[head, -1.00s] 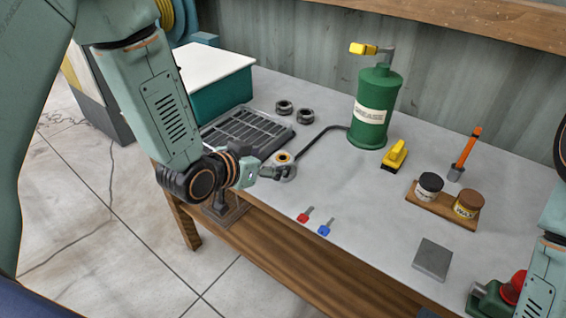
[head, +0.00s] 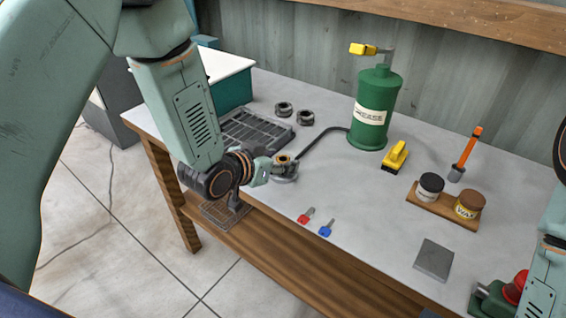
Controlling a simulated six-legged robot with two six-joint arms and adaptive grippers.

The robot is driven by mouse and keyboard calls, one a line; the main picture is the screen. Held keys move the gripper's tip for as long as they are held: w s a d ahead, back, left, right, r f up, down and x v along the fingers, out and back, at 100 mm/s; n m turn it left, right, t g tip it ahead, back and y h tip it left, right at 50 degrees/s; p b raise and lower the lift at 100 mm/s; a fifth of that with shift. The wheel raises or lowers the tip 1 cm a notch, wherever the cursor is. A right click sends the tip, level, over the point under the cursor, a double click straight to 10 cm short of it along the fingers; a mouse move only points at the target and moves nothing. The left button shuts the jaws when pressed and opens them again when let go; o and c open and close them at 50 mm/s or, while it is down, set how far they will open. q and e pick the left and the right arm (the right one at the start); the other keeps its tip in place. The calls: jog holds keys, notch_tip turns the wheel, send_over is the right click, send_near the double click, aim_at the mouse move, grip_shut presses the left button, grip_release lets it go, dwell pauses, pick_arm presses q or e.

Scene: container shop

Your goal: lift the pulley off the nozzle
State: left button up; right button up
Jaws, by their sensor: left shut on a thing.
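The grey pulley (head: 287,174) is at the near end of the dark hose, close to the bench's front edge. A brass-coloured piece, seemingly the nozzle (head: 284,159), shows at its middle. I cannot tell whether the pulley still sits around the nozzle or is clear of it. My left gripper (head: 272,170) comes in from the left and is shut on the pulley's near left side; its fingertips are partly hidden. The hose (head: 318,142) runs back to the green grease pump (head: 371,110). My right gripper is out of view.
Behind are a dark grate (head: 255,131), two dark rings (head: 305,118) and a teal box (head: 234,92). Red (head: 306,215) and blue (head: 326,228) keys lie in front. The bench centre is clear.

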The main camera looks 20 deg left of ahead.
pick_arm(q)
jog(key=c, duration=0.6)
